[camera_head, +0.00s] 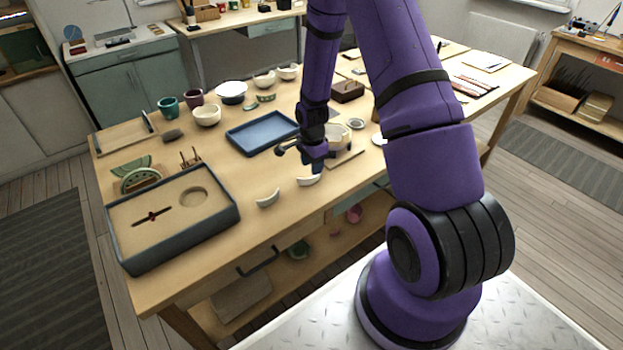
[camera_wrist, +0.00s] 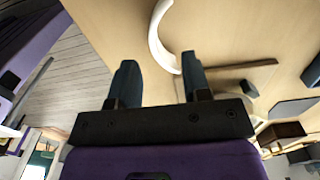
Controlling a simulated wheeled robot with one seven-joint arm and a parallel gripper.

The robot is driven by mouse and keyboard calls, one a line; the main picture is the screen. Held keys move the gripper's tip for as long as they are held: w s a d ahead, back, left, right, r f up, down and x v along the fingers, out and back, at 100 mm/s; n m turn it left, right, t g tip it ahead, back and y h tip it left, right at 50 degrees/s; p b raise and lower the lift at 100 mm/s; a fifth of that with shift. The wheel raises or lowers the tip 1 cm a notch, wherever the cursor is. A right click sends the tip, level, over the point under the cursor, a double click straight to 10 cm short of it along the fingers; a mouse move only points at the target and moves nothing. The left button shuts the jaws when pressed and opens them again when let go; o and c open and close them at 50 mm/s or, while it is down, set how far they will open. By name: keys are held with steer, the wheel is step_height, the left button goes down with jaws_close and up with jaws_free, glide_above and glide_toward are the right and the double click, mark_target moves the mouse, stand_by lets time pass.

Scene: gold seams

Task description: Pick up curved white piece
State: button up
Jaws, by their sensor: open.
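A curved white piece (camera_head: 309,181) lies on the wooden table near its front edge, just below my gripper (camera_head: 313,168). A second curved white piece (camera_head: 268,199) lies to its left. In the wrist view my gripper (camera_wrist: 158,68) is open, with its two dark fingers apart. A curved white piece (camera_wrist: 158,40) shows beyond the fingertips, its lower end lying between them in the picture, near the right finger. I see nothing held. I cannot tell the exact height of the fingers above the table.
A pale bowl (camera_head: 337,136) stands behind my gripper, partly hidden by the arm. A blue tray (camera_head: 262,133) lies behind to the left. A grey-rimmed box (camera_head: 222,226) with a sandy bed stands at the front left. Several cups and bowls stand farther back.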

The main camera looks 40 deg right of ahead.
mark_target(311, 178)
steer(key=shift+s+f, duration=0.15)
steer(key=shift+f, duration=1.2)
steer(key=shift+s+f, duration=0.1)
steer(key=shift+f, duration=1.2)
steer(key=shift+d, duration=0.1)
jaws_close()
